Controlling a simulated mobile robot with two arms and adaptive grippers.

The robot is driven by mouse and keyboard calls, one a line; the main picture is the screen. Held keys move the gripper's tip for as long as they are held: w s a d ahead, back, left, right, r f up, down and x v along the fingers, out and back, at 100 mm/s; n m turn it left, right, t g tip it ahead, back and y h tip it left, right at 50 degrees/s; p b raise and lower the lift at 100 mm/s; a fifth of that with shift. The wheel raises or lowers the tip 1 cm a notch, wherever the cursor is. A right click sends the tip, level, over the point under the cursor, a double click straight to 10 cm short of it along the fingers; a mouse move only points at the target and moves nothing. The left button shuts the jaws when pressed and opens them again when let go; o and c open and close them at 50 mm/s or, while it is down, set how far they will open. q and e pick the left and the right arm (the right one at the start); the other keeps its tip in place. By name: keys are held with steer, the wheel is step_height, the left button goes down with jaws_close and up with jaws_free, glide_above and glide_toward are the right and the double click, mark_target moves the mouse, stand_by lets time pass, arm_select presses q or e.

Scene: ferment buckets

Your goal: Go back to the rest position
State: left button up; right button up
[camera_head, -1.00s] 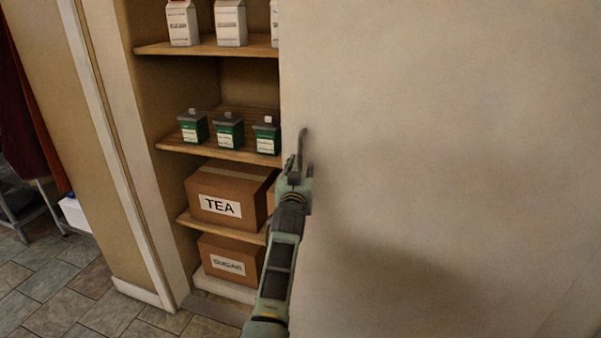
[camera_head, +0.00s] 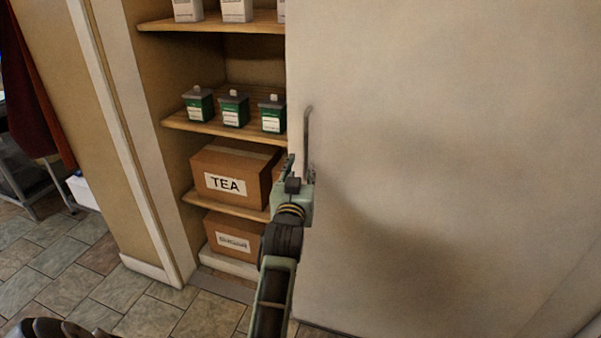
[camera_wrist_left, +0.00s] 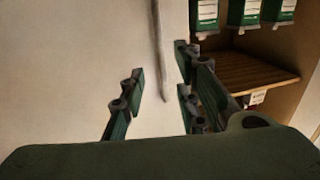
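My left gripper (camera_head: 297,168) is in front of the edge of the pale sliding door (camera_head: 430,150), by the lower end of the grey bar handle (camera_head: 308,135). In the left wrist view my left gripper (camera_wrist_left: 160,90) has its fingers spread apart, and the handle (camera_wrist_left: 160,45) shows beyond and between them. The fingers do not appear clamped on it; exact contact is hard to tell. My right gripper cannot be made out.
Left of the door edge the shelves are exposed. They hold white cartons (camera_head: 236,10), green containers (camera_head: 234,109), a TEA box (camera_head: 232,172) and a lower box (camera_head: 232,235). A cabinet side wall (camera_head: 125,130) stands left. Tiled floor (camera_head: 150,315) shows at lower left.

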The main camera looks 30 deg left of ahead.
arm_select(q)
steer(key=shift+f, duration=0.1)
stand_by(0.4)
